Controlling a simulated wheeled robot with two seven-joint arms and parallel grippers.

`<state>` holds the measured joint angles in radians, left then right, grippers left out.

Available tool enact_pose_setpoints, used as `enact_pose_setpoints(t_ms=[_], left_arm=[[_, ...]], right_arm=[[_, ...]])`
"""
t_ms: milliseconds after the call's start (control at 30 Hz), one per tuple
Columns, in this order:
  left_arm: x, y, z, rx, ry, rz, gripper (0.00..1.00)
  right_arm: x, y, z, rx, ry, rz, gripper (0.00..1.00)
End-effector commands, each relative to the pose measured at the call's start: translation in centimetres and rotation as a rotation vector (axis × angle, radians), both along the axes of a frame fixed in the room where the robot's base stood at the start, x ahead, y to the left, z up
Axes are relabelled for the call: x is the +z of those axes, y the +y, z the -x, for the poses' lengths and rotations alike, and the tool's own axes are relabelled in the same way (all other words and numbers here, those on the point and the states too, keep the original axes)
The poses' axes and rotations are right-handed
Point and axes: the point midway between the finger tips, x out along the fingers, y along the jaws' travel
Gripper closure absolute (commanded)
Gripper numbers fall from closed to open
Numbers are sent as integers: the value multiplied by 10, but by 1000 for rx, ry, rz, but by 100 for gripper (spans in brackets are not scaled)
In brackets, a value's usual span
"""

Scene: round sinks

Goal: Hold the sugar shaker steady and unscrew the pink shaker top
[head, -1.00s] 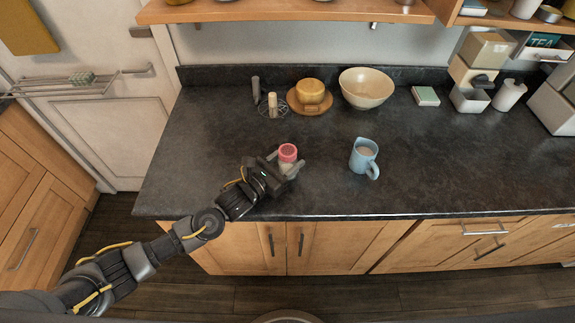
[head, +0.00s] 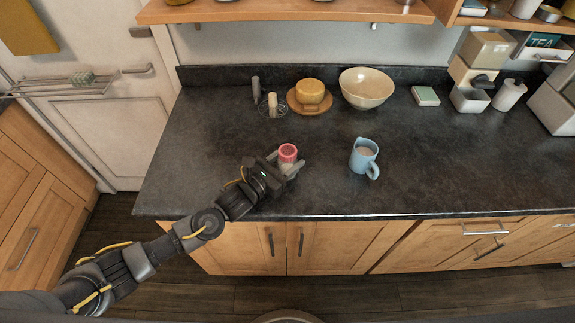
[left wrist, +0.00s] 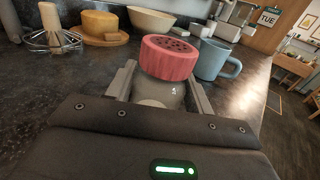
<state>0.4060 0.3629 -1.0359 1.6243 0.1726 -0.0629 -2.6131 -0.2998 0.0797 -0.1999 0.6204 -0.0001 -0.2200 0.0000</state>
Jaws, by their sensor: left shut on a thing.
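The sugar shaker stands upright on the dark counter, with its pink top (head: 288,152) on it. In the left wrist view the ridged pink top (left wrist: 169,58) with holes sits above the pale shaker body (left wrist: 158,92). My left gripper (head: 286,165) is shut on the shaker body, with one finger on each side below the top. The lower body is partly hidden by the gripper. My right gripper is not in view.
A blue mug (head: 364,157) stands to the right of the shaker. The counter's front edge is close. The counter around the shaker is clear.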

Motion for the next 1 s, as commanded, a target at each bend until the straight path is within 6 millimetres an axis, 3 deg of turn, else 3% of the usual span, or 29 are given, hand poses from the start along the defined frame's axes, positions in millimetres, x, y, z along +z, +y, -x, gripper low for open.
enact_pose_setpoints(t_ms=[33, 200, 1000], left_arm=[[0, 0, 0, 0, 0, 0, 57], [0, 0, 0, 0, 0, 0, 77], [-5, 0, 0, 0, 1, -1, 77]], right_arm=[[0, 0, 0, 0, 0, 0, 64], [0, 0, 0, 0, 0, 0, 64], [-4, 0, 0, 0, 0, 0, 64]])
